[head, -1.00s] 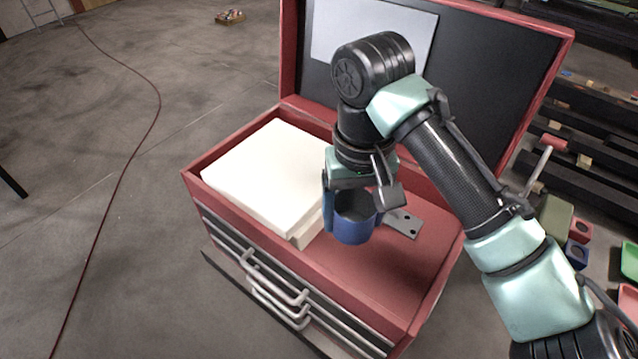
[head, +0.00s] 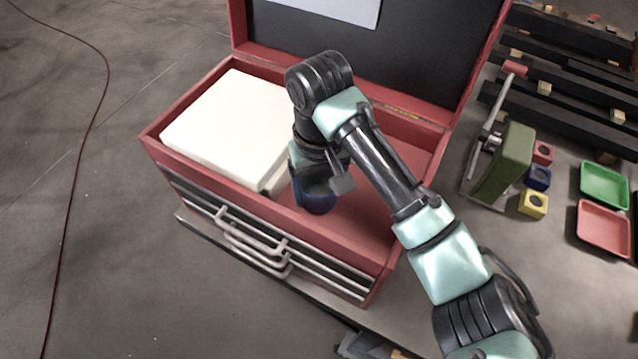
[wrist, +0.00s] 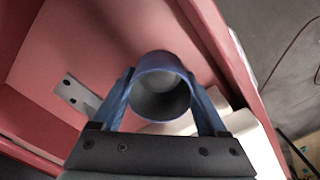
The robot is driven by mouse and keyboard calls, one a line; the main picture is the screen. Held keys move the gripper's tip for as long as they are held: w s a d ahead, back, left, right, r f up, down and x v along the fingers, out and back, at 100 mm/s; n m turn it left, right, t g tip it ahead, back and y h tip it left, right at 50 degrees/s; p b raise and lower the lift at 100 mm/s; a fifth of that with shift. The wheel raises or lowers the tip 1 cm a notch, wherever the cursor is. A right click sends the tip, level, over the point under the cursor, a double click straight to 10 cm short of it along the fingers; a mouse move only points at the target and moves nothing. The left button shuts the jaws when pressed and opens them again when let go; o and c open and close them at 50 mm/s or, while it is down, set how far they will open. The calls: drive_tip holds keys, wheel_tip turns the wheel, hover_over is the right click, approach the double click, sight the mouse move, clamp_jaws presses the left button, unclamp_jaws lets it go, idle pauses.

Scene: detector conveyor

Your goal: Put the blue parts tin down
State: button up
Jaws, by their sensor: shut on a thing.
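The blue parts tin (head: 317,199) is held upright in my gripper (head: 308,185), inside the open top of the red tool chest (head: 365,262). In the wrist view the tin (wrist: 160,88) sits between the two blue fingers of my gripper (wrist: 163,95), which press on its sides. Its open mouth faces the camera and the inside looks empty. The tin is low over the chest's red floor, beside the white block. I cannot tell whether its bottom touches the floor. My wrist hides its upper part in the head view.
A large white block (head: 225,125) fills the chest's left side. A grey plate with holes (wrist: 70,90) lies on the chest floor. The raised lid (head: 420,50) stands behind. Right of the chest are a green block (head: 505,160), small coloured cubes, a green tray (head: 604,186) and a red tray (head: 603,228).

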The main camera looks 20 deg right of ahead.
drive_tip(key=o, duration=1)
drive_tip(key=shift+w+f, duration=0.1)
drive_tip(key=shift+f, duration=0.1)
drive_tip(key=shift+c, duration=0.2)
drive_tip(key=o, duration=0.4)
drive_tip(key=shift+c, duration=0.2)
wheel_tip(320, 180, up, 12)
drive_tip(key=shift+r, duration=0.2)
